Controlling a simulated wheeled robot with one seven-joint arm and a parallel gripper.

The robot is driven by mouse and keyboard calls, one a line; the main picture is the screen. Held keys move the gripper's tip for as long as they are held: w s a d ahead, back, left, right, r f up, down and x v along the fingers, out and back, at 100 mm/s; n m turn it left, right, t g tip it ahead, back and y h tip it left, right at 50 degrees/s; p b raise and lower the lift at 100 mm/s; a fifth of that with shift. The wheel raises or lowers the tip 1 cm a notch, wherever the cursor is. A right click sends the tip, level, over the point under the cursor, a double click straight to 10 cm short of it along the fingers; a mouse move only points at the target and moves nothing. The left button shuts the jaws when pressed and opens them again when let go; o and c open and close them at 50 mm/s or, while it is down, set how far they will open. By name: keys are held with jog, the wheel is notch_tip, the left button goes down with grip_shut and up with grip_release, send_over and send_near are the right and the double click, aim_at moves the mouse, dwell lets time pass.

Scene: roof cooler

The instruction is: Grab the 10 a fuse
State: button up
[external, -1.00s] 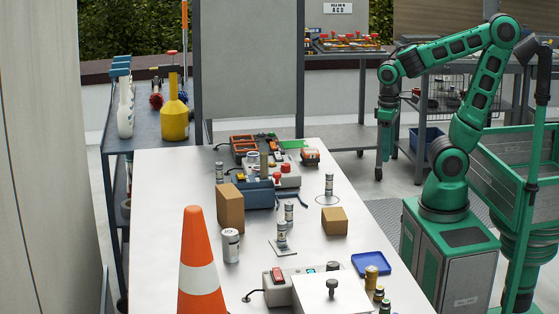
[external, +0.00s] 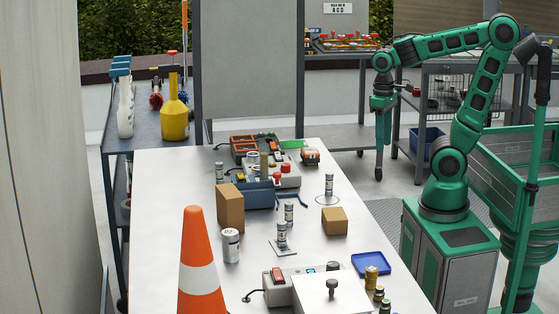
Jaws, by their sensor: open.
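Several fuse-like white cylinders with metal ends stand upright on the white table. One stands in a drawn ring at the right (external: 328,185). Another stands on a small plate near the middle (external: 281,233), with one just behind it (external: 289,211). A wider one stands at the left (external: 230,246), and one stands by the toolbox (external: 219,171). Their labels are too small to read, so I cannot tell which is the 10 A fuse. My gripper (external: 379,160) is open, points down and hangs clear of the table's right side, apart from every cylinder.
An orange cone (external: 202,265), a tall carton (external: 230,208) and a small carton (external: 334,221) stand on the table. A blue tray (external: 370,264) lies near the right edge beside several brass-coloured cylinders. A toolbox (external: 255,193) sits at the back.

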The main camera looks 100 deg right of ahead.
jog(key=w+f+m+y, duration=0.2)
jog(key=w+m, duration=0.1)
jog(key=w+a+f+m+t+y, duration=0.1)
jog(key=w+f+m+y, duration=0.1)
jog(key=w+m, duration=0.1)
jog(key=w+a+f+m+t+y, duration=0.1)
jog(key=w+f+m+y, duration=0.1)
jog(key=w+m, duration=0.1)
jog(key=shift+w+f+y, duration=0.2)
jog(key=shift+w, duration=0.25)
jog(key=shift+w+f+y, duration=0.15)
jog(key=shift+w+y, duration=0.05)
jog(key=shift+w, duration=0.25)
jog(key=w+d+r+m+t+y, duration=0.3)
jog(key=d+r+m+t+y, duration=0.3)
jog(key=r+m, duration=0.25)
jog(key=t, duration=0.1)
send_near(329, 173)
jog(key=shift+d+r+n, duration=0.35)
jog(key=shift+r, duration=0.05)
jog(key=shift+f, duration=0.35)
jog(key=shift+a+f, duration=0.15)
jog(key=shift+a, duration=0.15)
jog(key=shift+x, duration=5.15)
